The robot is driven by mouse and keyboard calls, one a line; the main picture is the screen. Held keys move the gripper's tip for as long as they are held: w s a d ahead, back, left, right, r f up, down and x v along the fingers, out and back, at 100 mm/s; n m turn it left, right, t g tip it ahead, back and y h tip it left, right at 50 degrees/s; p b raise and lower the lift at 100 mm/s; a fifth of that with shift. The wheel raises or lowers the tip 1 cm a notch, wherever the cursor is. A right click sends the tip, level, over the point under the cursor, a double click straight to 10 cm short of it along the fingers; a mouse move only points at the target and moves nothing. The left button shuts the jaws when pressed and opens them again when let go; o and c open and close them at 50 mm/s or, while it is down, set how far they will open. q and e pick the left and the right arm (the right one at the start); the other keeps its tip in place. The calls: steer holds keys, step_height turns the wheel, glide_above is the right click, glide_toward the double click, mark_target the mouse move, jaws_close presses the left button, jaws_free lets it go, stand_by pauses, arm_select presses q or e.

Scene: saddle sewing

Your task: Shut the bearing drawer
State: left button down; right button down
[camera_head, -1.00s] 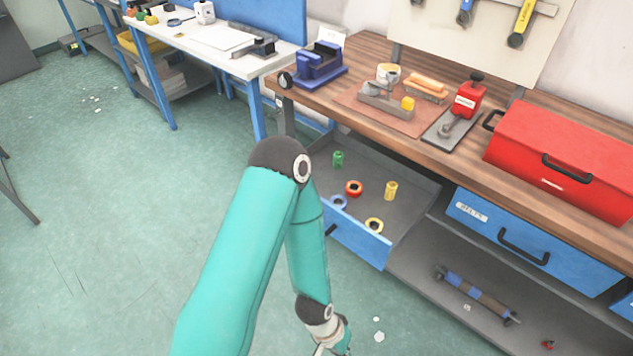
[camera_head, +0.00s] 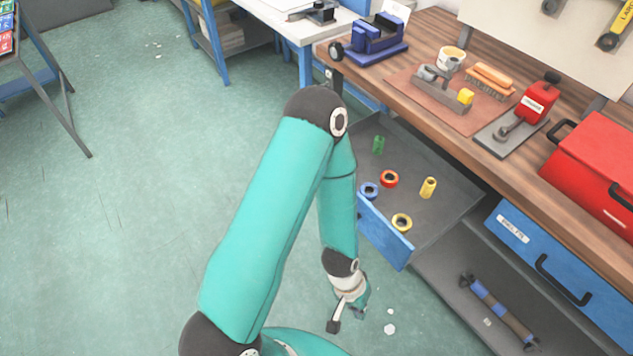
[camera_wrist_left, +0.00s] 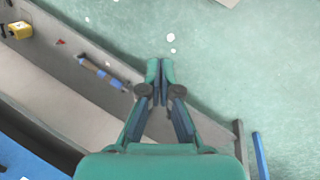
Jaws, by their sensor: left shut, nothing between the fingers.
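The bearing drawer (camera_head: 385,232) stands pulled out under the left end of the workbench, its blue front facing the open floor. In it lie a green bearing (camera_head: 378,145), a red one (camera_head: 390,179), a blue one (camera_head: 369,190), a yellow ring (camera_head: 402,222) and a yellow cylinder (camera_head: 428,187). My left gripper (camera_head: 345,318) hangs below and in front of the drawer front, apart from it in the picture. Its fingers (camera_wrist_left: 160,80) are together and empty in the left wrist view. My left arm hides the drawer front's left end. My right gripper is out of view.
A shut blue drawer (camera_head: 545,262) sits to the right. Below, an open shelf (camera_head: 440,275) holds a blue-banded roller tool (camera_head: 498,312), also in the left wrist view (camera_wrist_left: 103,72). The wooden bench top (camera_head: 440,135) carries tools. The green floor (camera_head: 120,220) at left is wide open.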

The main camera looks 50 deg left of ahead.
arm_select(q)
steer(key=w+a+r+n+t+y+b, duration=0.1)
steer(key=w+a+r+n+t+b, duration=0.2)
steer(key=a+n, duration=0.65)
steer(key=a+r+n+b, duration=0.3)
steer(key=a+n+b, duration=0.2)
steer(key=a+n, duration=0.5)
steer(key=s+a+r+n+t+y+b, duration=0.25)
steer(key=a+r+n+t+b, duration=0.2)
steer(key=a+r+n, duration=0.8)
steer(key=w+d+f+b, duration=0.1)
steer(key=w+f, duration=0.1)
steer(key=w, duration=0.3)
steer(key=w+d+f+m+b, duration=0.1)
steer(key=w+f, duration=0.2)
steer(key=w, duration=0.2)
steer(key=shift+w+d+f+t, duration=0.25)
steer(key=shift+w+d+t, duration=0.1)
steer(key=shift+d, duration=0.05)
steer(key=shift+w, duration=0.15)
